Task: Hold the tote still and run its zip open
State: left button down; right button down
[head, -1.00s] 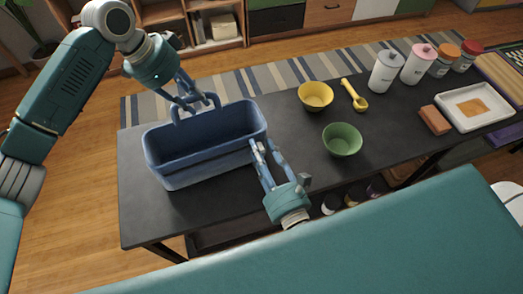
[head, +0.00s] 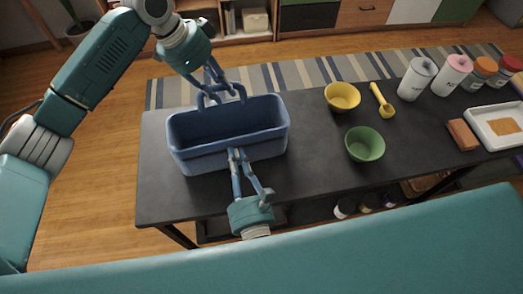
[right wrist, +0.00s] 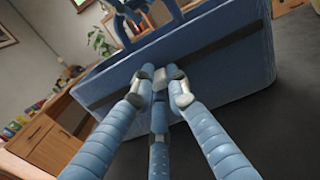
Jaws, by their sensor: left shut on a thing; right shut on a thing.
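The blue tote (head: 182,153) stands upright on the left part of the dark table, its top open. My left gripper (head: 221,92) is shut on the loop handle at the tote's far side. My right gripper (head: 236,154) is at the near wall, around the middle of its length. In the right wrist view my right gripper (right wrist: 160,80) is shut on a small grey zip pull (right wrist: 160,76) at the tote's wall (right wrist: 225,70). A dark zip line (right wrist: 215,47) runs along that wall on both sides of the fingers. The pull is partly hidden by the fingertips.
On the table (head: 310,150), right of the tote, are a yellow bowl (head: 342,97), a green bowl (head: 365,144) and a yellow scoop (head: 382,102). Several jars, a brown block (head: 463,134) and a white tray (head: 478,114) stand farther right. The table between tote and bowls is clear.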

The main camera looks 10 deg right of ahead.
jog(key=shift+s+a, duration=0.1)
jog(key=shift+a, duration=0.6)
jog(key=c, duration=1.6)
grip_release()
jog(key=shift+c, duration=0.2)
jog(key=s+d, duration=0.1)
jog(key=s, duration=1.1)
